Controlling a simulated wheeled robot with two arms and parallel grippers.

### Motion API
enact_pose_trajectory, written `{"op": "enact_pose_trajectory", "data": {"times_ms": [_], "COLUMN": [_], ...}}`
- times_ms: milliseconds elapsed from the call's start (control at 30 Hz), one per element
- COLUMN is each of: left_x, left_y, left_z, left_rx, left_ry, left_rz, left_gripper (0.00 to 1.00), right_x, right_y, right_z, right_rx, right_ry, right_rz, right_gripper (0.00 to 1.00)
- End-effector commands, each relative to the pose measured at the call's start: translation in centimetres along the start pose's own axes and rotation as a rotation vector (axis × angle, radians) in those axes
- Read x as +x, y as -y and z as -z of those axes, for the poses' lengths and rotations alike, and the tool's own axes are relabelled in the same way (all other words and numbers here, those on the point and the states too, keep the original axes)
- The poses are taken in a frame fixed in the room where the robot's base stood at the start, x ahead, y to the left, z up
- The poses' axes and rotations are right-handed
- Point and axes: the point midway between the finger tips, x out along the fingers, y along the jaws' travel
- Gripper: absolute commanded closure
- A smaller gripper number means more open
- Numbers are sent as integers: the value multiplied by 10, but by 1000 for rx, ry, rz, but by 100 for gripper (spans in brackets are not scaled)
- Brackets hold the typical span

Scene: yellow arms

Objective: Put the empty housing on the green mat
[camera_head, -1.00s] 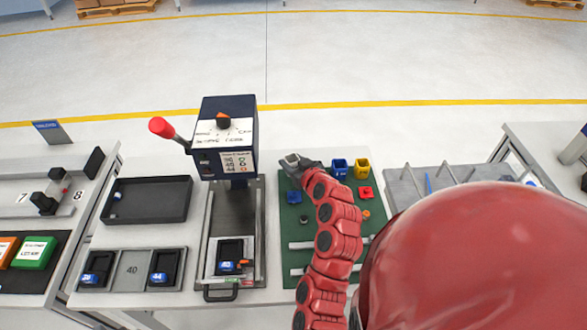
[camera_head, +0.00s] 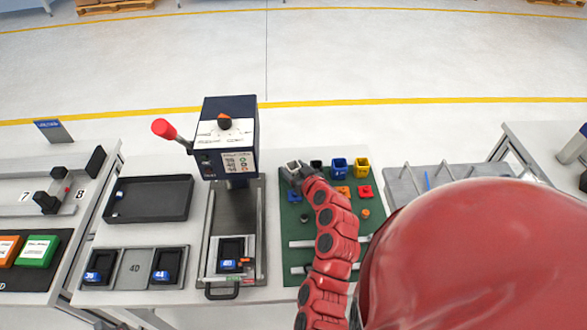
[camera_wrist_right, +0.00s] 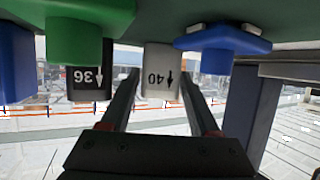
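The grey-white housing (camera_head: 293,166), marked 40, stands upright at the far left corner of the green mat (camera_head: 290,220). In the upside-down right wrist view the housing (camera_wrist_right: 162,72) lies between the two fingers, its rim level with the black housing beside it. My right gripper (camera_head: 297,174) has one finger on each side of it; in the wrist view the gripper (camera_wrist_right: 161,80) seems slightly open, with narrow gaps to the housing. The inside of the housing is hard to make out. My left gripper is not in view.
Blue (camera_head: 294,197), orange (camera_head: 343,190) and red (camera_head: 365,192) pieces lie in front. A press (camera_head: 228,140) with a red-knobbed lever stands to the left.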

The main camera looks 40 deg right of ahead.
Motion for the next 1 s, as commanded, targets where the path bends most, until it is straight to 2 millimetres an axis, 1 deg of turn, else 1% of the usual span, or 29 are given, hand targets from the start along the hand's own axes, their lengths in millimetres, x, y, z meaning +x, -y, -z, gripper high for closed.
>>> {"op": "enact_pose_trajectory", "data": {"times_ms": [167,267,367,567,633,700,733,833,1000], "left_x": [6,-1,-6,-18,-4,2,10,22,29], "left_y": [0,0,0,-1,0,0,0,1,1], "left_z": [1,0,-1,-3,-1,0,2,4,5], "left_rx": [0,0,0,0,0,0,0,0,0], "left_ry": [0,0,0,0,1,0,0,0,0], "left_rz": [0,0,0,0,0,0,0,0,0], "left_gripper": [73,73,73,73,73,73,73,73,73], "right_x": [-2,-9,-23,-60,-80,-96,-101,-112,-120], "right_y": [0,0,0,-1,-2,0,-1,-2,0], "right_z": [5,0,0,-1,5,5,7,7,4], "right_rx": [1,1,-1,0,1,3,2,-1,1], "right_ry": [0,-1,-2,-1,3,5,6,4,3], "right_rz": [0,-1,-3,-4,-6,-3,-3,-4,-1], "right_gripper": [38,38,38,38,38,38,38,38,38]}}
